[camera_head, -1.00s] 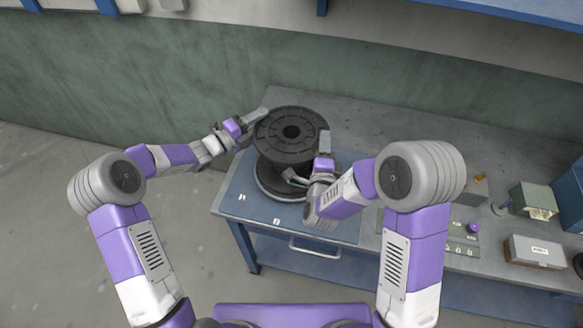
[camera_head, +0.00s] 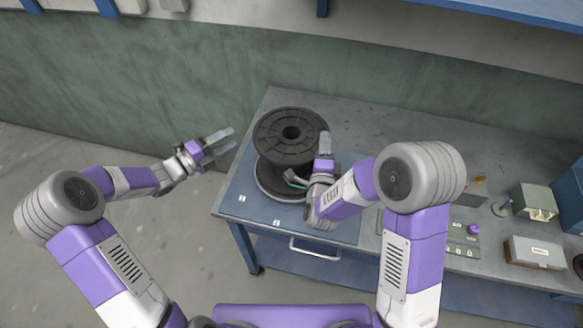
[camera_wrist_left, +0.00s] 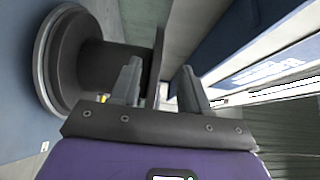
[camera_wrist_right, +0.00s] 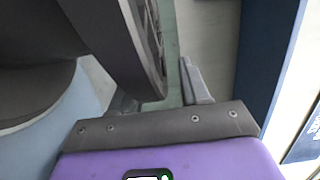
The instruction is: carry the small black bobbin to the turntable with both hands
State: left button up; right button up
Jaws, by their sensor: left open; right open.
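The black bobbin (camera_head: 287,152) stands upright on a round base with a pale grey rim (camera_head: 270,197), which looks like the turntable, on the blue mat. My left gripper (camera_head: 227,141) is open and empty, left of the bobbin and clear of its upper flange. The bobbin also shows beyond its fingers in the left wrist view (camera_wrist_left: 110,65). My right gripper (camera_head: 309,157) is open at the right side of the upper flange, one finger above it and one below. In the right wrist view the flange (camera_wrist_right: 125,45) lies between the spread fingers; contact cannot be told.
The blue mat (camera_head: 236,185) covers the left end of the grey bench (camera_head: 375,125). A control box with a purple knob (camera_head: 473,228), a labelled box (camera_head: 533,252) and a lamp-like box (camera_head: 535,203) stand at the right. The bench behind the bobbin is clear.

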jog(key=shift+s, duration=0.55)
jog(key=s, duration=0.6)
jog(key=shift+s+a, duration=0.15)
jog(key=shift+a, duration=0.25)
